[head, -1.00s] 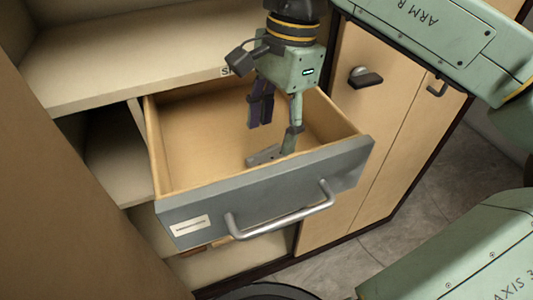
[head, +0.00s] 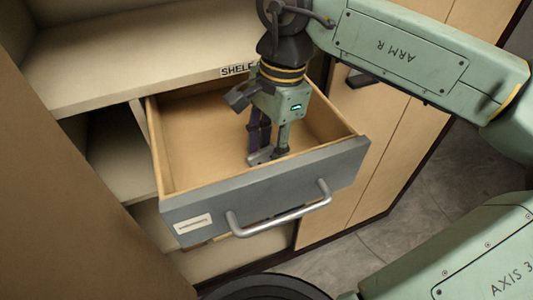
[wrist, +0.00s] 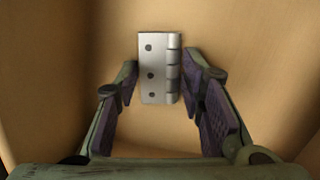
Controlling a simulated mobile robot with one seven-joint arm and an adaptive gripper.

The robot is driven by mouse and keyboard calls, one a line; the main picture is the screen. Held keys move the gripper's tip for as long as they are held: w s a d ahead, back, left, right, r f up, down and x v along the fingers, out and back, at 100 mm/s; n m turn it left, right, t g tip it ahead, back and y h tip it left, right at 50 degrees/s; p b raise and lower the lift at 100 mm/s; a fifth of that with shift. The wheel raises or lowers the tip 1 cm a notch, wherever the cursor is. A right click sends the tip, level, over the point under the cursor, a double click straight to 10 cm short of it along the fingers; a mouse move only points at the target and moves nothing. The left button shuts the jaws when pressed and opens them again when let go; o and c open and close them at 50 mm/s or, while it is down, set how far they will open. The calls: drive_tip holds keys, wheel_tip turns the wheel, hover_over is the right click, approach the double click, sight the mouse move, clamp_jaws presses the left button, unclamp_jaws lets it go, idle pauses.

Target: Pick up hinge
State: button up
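The hinge is a silver-grey metal leaf with dark screw holes and a knuckle barrel along its right side. In the wrist view the hinge (wrist: 154,70) lies on the drawer floor between the fingertips. In the head view the hinge (head: 260,157) shows only partly at the foot of my gripper (head: 267,151). My gripper points down into the drawer with its fingers apart. In the wrist view my gripper (wrist: 162,88) has one finger on each side of the hinge, with narrow gaps. Whether the fingertips touch the floor is unclear.
The pulled-out drawer (head: 345,157) has a grey front with a metal bar handle (head: 280,220). The drawer's front wall stands close to my gripper. A shelf (head: 130,70) is above and behind it. The drawer floor to the left is bare.

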drive_tip(key=c, duration=0.7)
drive_tip(key=shift+c, duration=0.2)
